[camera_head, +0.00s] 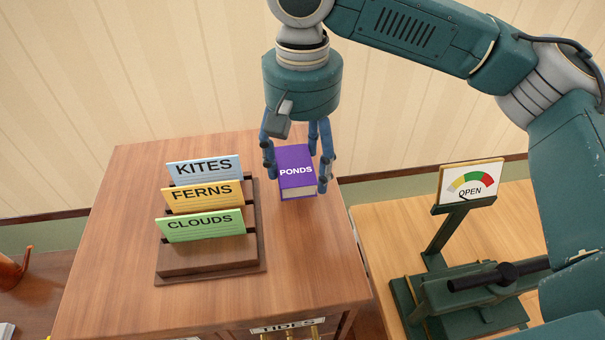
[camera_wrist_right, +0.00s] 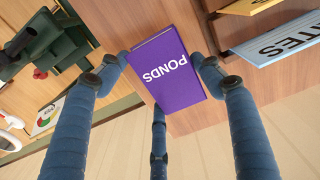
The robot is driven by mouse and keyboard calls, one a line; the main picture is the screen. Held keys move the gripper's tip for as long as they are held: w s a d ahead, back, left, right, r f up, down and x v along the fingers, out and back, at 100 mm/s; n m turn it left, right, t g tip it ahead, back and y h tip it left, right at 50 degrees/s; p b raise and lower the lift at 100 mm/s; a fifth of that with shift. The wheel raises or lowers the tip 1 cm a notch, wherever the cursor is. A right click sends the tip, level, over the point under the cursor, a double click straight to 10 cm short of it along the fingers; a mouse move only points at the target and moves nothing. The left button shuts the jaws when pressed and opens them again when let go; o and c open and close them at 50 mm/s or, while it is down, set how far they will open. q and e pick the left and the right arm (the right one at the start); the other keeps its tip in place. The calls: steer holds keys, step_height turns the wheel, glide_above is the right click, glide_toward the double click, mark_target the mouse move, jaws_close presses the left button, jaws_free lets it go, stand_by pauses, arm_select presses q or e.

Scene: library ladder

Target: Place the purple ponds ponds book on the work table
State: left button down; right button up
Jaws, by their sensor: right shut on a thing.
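The purple book (camera_head: 296,168) with PONDS in white letters is at the back right of the brown wooden table (camera_head: 200,310) in the head view. My right gripper (camera_head: 297,178) comes down from above with its blue fingers on both sides of the book and is shut on it. In the right wrist view the purple book (camera_wrist_right: 168,72) lies between the fingertips (camera_wrist_right: 160,72), cover toward the camera. I cannot tell whether the book's underside touches the tabletop. My left gripper is not in view.
A wooden card rack (camera_head: 210,268) with KITES, FERNS and CLOUDS cards stands left of the book. A green press (camera_head: 460,300) with an OPEN dial sign (camera_head: 469,183) stands on a lighter table at right. The tabletop in front of the book is bare.

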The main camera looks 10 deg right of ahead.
mark_target(302, 176)
steer(key=shift+f, duration=0.45)
step_height(302, 176, down, 3)
steer(key=shift+r+p, duration=0.2)
steer(key=shift+p, duration=0.2)
steer(key=shift+f, duration=0.4)
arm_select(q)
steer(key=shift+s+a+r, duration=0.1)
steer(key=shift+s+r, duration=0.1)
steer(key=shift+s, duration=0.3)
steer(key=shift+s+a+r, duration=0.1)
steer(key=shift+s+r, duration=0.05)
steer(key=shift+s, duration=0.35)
arm_select(e)
steer(key=o, duration=1.2)
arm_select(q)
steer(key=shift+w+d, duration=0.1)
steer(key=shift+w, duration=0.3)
arm_select(e)
steer(key=shift+o, duration=0.2)
